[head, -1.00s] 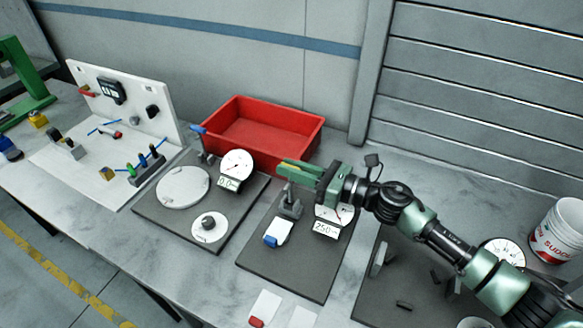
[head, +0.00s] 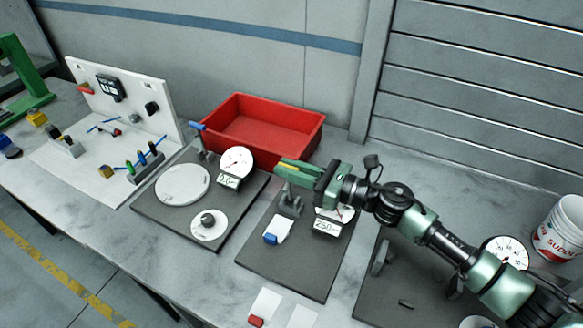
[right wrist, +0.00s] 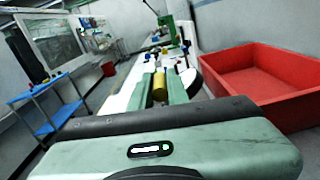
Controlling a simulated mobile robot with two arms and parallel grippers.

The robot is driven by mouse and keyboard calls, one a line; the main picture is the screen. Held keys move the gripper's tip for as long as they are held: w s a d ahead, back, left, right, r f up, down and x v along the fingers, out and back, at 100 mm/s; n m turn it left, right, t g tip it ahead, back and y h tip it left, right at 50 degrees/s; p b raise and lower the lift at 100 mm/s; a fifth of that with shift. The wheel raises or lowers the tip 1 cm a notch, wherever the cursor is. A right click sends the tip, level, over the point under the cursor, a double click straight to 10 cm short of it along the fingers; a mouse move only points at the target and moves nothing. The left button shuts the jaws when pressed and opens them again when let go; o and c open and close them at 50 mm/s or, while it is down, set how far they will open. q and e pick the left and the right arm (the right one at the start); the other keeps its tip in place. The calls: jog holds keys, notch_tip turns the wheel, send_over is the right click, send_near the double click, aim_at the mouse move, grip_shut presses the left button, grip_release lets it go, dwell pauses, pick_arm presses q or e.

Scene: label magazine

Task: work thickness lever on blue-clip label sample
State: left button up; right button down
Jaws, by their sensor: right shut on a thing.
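The label sample (head: 280,226) is a white card with a blue clip (head: 270,239) at its near end. It lies at the foot of a grey thickness gauge stand (head: 291,203). Beside the stand are a partly hidden dial and a display (head: 326,226) that seems to read 250. My right gripper (head: 284,166) is above the stand, shut on a yellow grip (right wrist: 160,86), which shows between the fingers in the right wrist view. It appears to be the gauge's lever; the link below it is partly hidden. My left gripper is not in view.
A red bin (head: 316,133) stands behind the gauge. To the left is another gauge with a round plate (head: 183,184) and a blue-tipped lever (head: 197,126). A card with a red clip (head: 256,321) lies at the front. A white bucket (head: 558,230) is at the far right.

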jog(key=s+a+f+n+b, duration=0.2)
jog(key=s+n+b, duration=0.3)
jog(key=n, duration=0.1)
jog(key=shift+s+a+f, duration=0.15)
jog(key=shift+s+f, duration=0.05)
jog(key=shift+s, duration=0.15)
dwell(0.4)
jog(key=c, duration=1.4)
grip_release()
jog(key=shift+o, duration=0.2)
jog(key=b+v, duration=0.3)
jog(key=v, duration=0.4)
jog(key=shift+d+b, duration=0.35)
jog(key=shift+d, duration=0.05)
